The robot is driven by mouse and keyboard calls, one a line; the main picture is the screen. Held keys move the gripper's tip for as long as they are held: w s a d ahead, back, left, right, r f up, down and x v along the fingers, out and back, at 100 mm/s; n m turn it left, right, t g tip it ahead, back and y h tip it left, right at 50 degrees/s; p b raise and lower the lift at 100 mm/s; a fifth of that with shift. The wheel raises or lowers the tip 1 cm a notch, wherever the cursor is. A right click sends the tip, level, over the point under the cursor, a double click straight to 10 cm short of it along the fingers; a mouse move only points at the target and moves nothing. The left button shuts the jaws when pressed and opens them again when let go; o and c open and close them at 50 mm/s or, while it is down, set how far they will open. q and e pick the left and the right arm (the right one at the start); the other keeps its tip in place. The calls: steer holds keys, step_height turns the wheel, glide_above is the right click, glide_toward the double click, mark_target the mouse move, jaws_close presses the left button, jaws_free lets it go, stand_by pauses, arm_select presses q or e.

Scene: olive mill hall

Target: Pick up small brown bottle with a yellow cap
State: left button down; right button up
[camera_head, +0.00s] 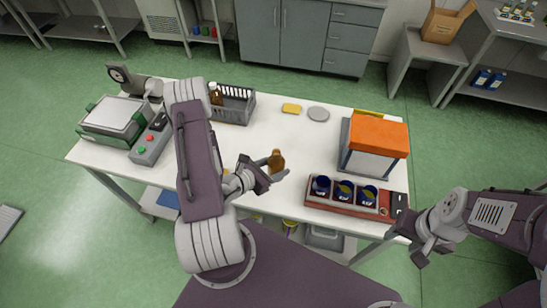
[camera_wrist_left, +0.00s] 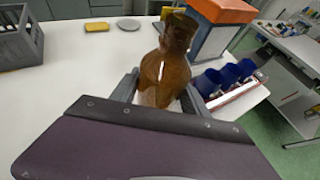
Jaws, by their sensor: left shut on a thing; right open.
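A small brown bottle (camera_head: 276,161) is in my left gripper (camera_head: 268,175), over the front middle of the white table. In the left wrist view the bottle (camera_wrist_left: 165,75) is translucent amber and roughly upright, with the fingers on either side of it. Its top looks brownish there, and I cannot make out a yellow cap. Its base is hidden, so I cannot tell whether it touches the table. My right gripper (camera_head: 431,247) is open and empty, off the table's front right corner.
A grey crate (camera_head: 240,108) holds another brown bottle (camera_head: 215,94). An orange-topped box (camera_head: 376,136) stands right, behind a tray (camera_head: 343,209) of blue cups. A scale (camera_head: 115,117) and control box (camera_head: 152,141) stand left. A yellow item (camera_head: 291,108) and grey disc (camera_head: 318,114) lie behind.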

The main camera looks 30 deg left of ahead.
arm_select(q)
steer(key=shift+s+d+r+p, duration=0.65)
steer(key=shift+s+d+p, duration=0.1)
steer(key=shift+p, duration=0.55)
steer(key=shift+w+f, duration=0.1)
